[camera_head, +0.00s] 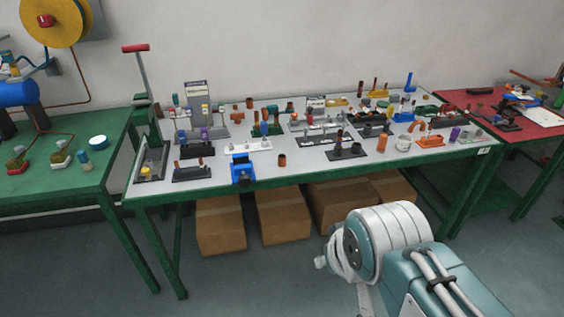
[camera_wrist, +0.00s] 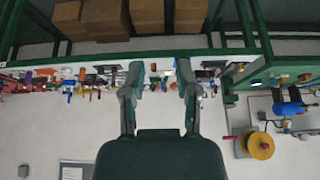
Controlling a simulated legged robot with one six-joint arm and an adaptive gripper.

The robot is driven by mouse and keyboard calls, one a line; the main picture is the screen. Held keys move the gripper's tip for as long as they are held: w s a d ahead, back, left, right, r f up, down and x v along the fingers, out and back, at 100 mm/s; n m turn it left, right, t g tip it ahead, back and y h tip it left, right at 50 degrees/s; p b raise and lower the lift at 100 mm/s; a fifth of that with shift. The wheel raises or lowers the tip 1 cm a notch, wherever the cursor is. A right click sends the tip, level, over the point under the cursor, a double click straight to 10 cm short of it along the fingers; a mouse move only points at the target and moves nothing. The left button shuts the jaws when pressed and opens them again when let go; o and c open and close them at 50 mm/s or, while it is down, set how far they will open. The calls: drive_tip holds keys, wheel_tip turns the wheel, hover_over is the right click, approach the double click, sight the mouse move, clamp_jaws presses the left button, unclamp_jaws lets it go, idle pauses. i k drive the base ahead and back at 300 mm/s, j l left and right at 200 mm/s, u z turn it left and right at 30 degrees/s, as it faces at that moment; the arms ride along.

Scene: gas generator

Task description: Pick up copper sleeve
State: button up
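A short copper-brown sleeve (camera_head: 282,160) stands upright near the front edge of the grey-topped workbench (camera_head: 225,176). Other small copper-coloured cylinders (camera_head: 249,103) stand farther back, so I cannot tell for sure which is the copper sleeve. In the wrist view, which is upside down, my gripper (camera_wrist: 160,66) is open, with its two fingers apart and nothing between them. It is away from the bench objects. In the head view my arm shows at the lower right, in front of the bench, and the gripper's fingers do not show.
A blue vise-like part (camera_head: 242,170) and a dark holder with copper posts (camera_head: 192,172) stand left of the sleeve. A black stand (camera_head: 347,151) is to its right. Cardboard boxes (camera_head: 283,213) sit under the bench. A green table (camera_head: 60,190) is at left, a red one (camera_head: 480,98) at right.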

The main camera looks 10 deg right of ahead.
sight(281, 157)
drive_tip(key=i+l, duration=0.15)
drive_tip(key=i, duration=0.65)
drive_tip(key=i+l, duration=0.15)
drive_tip(key=i, duration=0.7)
